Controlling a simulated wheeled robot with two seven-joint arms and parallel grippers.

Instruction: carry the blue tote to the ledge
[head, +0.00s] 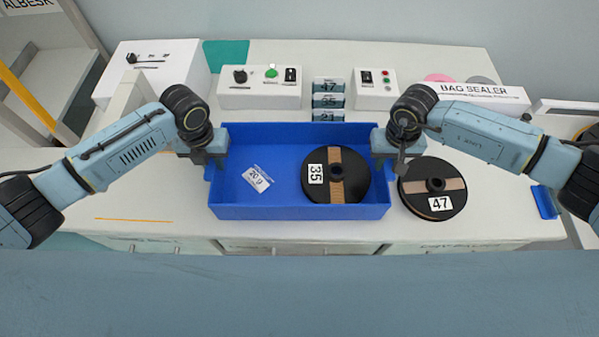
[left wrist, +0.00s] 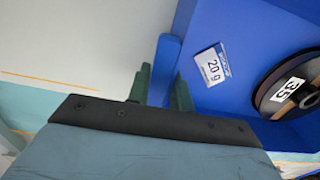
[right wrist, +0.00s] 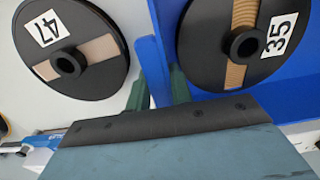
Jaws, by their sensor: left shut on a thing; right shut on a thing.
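The blue tote (head: 285,211) is on the white worktop, in the middle of the head view. Inside it lie a black reel marked 35 (head: 335,155) on the right and a white packet marked 20 g (head: 257,178) on the left. My left gripper (head: 207,160) is shut on the tote's left side; the left wrist view shows its fingers on either side of the blue wall (left wrist: 163,72). My right gripper (head: 397,152) is shut on the right side, its fingers around the blue wall (right wrist: 153,68). I cannot tell whether the tote touches the worktop.
A black reel marked 47 (head: 432,190) lies close to the tote's right side. Behind stand control boxes (head: 259,95), number cards (head: 328,101) and a bag sealer (head: 480,93). A small blue item (head: 544,202) lies at the right edge. The worktop left of the tote is mostly clear.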

